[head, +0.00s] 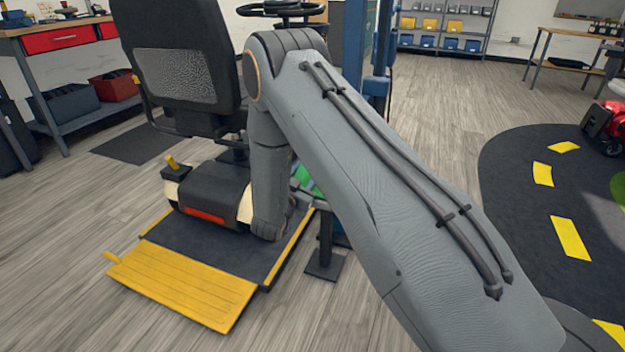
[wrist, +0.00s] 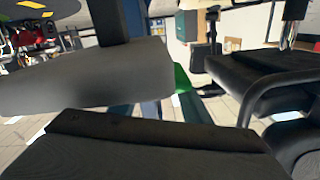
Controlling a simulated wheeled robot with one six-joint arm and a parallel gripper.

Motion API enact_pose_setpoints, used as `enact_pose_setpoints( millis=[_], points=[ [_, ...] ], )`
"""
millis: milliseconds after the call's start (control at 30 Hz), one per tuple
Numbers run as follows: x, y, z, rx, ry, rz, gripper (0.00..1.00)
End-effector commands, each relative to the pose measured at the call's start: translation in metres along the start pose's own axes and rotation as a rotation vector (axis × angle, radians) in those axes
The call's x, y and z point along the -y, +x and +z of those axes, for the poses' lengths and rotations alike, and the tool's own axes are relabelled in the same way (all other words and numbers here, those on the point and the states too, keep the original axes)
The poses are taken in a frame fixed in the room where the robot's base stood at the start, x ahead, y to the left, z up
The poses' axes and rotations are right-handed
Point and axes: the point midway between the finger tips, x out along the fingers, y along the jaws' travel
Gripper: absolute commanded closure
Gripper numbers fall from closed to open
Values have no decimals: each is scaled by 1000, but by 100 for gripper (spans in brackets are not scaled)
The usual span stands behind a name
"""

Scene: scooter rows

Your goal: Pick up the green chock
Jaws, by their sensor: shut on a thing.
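The green chock (head: 309,180) shows in the head view as a small bright patch just right of my arm's far end, beside the scooter on the lift platform. My arm hides most of it. In the wrist view, a bright green part of the chock (wrist: 182,79) shows at the end of the grey upper finger, with darker green below. My gripper (wrist: 177,106) is shut on the chock, between the grey upper finger and the dark lower one. In the head view the fingers are hidden behind my arm. I cannot tell whether the chock touches the platform.
A black-seated scooter (head: 190,65) stands on the dark platform with a yellow ramp (head: 185,285). A blue post (head: 378,50) rises close to my arm's right. A workbench (head: 60,30) is at the left. Wood floor (head: 430,130) is clear at the right, before a dark track mat (head: 520,190).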

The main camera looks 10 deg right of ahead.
Motion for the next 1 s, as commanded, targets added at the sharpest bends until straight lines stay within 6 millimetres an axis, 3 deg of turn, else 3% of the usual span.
enact_pose_setpoints(
  millis=[67, 333, 800, 1000],
  points=[
    [0, 0, -1, -1, 1, 0, 94],
    [3, 0, -10, -2, 2, -1, 94],
    [24, 0, -87, -2, 1, 0, 94],
    [15, 0, -83, 0, -72, 9, 94]
  ],
)
